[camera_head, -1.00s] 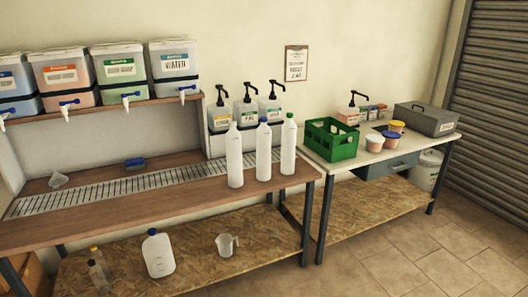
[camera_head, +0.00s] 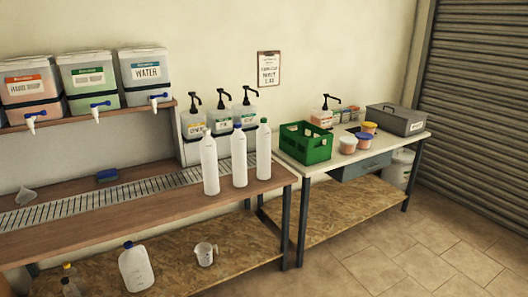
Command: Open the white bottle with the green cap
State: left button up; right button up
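Three tall white bottles stand upright in a row near the right end of the wooden bench (camera_head: 110,216). The white bottle with the green cap (camera_head: 263,152) is the rightmost, and its cap (camera_head: 263,121) is on it. The middle white bottle (camera_head: 238,160) has a blue cap. The left white bottle (camera_head: 209,166) has a pale top. Neither of my grippers shows in this view.
Several pump bottles (camera_head: 245,112) stand behind the white bottles. A green crate (camera_head: 305,145) and a grey toolbox (camera_head: 396,121) sit on the right table. Drums with taps line the shelf (camera_head: 90,116). Floor (camera_head: 420,250) is clear at front right.

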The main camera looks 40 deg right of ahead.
aim_at(263, 133)
jog(key=i+l, duration=0.15)
jog(key=l, duration=0.35)
jog(key=i+l+u, duration=0.1)
jog(key=l, duration=0.45)
jog(key=i+l, duration=0.25)
jog(key=l, duration=0.3)
jog(key=i+l+u, duration=0.1)
jog(key=l, duration=0.4)
jog(key=i+l, duration=0.15)
jog(key=l, duration=0.4)
jog(key=i+l+u, duration=0.1)
jog(key=l, duration=0.45)
jog(key=i+l, duration=0.15)
jog(key=l, duration=0.4)
jog(key=i+l+u, duration=0.15)
jog(key=l, duration=0.4)
